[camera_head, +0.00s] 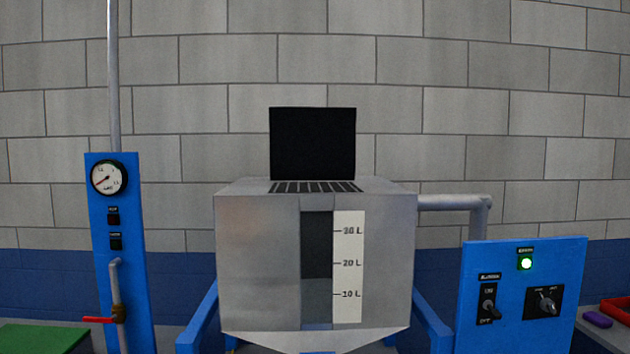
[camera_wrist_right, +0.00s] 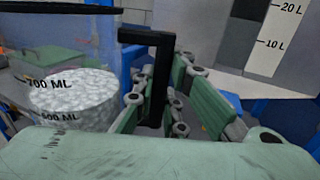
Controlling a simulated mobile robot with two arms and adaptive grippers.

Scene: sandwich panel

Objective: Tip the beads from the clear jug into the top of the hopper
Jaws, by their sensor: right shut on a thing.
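The hopper (camera_head: 258,260) is a grey metal box in the middle of the head view. A dark slatted opening (camera_head: 315,187) is on its top, with a black flap (camera_head: 313,143) upright behind it. Its front window shows a lighter fill between the 10 L and 20 L marks. The clear jug (camera_wrist_right: 62,82) is at the left of the right wrist view, holding pale beads (camera_wrist_right: 75,98) near its 700 ML mark. My right gripper (camera_wrist_right: 165,100) is shut on the jug's black handle (camera_wrist_right: 142,36). Neither gripper shows in the head view.
A blue panel (camera_head: 122,245) with gauge, switches and red-handled valve stands left. A blue control panel (camera_head: 522,300) with a lit green lamp stands right, and a pipe (camera_head: 450,203) runs behind it. The space above the hopper is clear.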

